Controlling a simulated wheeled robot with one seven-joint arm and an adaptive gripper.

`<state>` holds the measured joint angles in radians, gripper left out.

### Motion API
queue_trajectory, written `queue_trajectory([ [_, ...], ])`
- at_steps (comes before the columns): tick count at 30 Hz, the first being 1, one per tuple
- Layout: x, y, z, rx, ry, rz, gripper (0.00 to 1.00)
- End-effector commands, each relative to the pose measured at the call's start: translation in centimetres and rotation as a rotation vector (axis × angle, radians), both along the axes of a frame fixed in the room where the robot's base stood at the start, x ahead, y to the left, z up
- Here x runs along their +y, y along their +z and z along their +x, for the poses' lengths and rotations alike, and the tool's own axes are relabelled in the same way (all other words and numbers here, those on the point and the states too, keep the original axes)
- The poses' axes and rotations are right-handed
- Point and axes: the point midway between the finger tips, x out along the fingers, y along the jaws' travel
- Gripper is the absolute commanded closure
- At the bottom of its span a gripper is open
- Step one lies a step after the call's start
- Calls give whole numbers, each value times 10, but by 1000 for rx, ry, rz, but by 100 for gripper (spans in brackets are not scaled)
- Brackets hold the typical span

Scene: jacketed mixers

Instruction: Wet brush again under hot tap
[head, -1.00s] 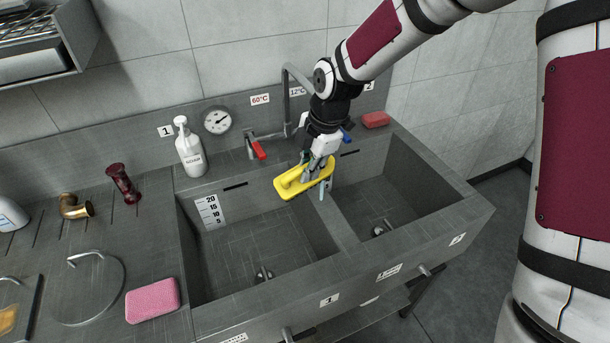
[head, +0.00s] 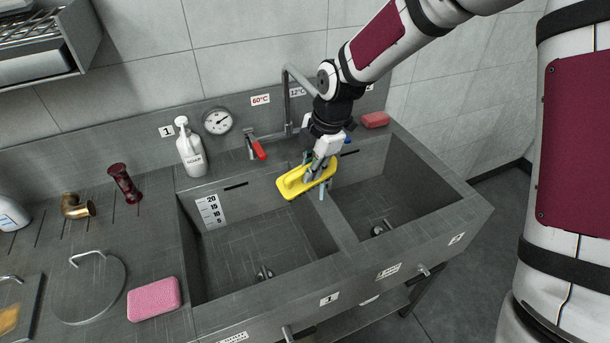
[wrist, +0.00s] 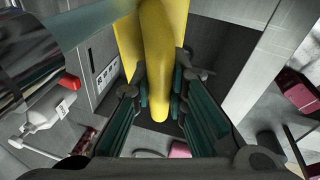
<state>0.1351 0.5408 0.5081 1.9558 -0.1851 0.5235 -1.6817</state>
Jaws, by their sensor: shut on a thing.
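The yellow brush (head: 292,186) is held at the divider between the two sink basins, near the back. My gripper (head: 317,168) is shut on its handle. In the wrist view the yellow handle (wrist: 155,70) runs between the fingers of my gripper (wrist: 160,98). The tap spout (head: 300,80) reaches forward behind my wrist, which hides its end. A pale blue stream (head: 322,192) shows just below the brush; a bluish stream (wrist: 88,25) also leaves a metal spout in the wrist view. The red tap lever (head: 258,149) is left of the spout, near the 60°C label (head: 260,100).
The left basin (head: 255,245) and right basin (head: 385,200) look empty apart from their drains. A white soap bottle (head: 190,152) and a gauge (head: 218,121) are at the back left. A pink sponge (head: 153,299) lies front left; a red sponge (head: 375,120) lies back right.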

Motion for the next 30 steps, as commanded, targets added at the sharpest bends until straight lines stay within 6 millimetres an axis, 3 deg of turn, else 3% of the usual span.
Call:
queue_trajectory([
  [11,6,0,0,-1,0,1,100],
  [30,-6,0,0,-1,0,1,100],
])
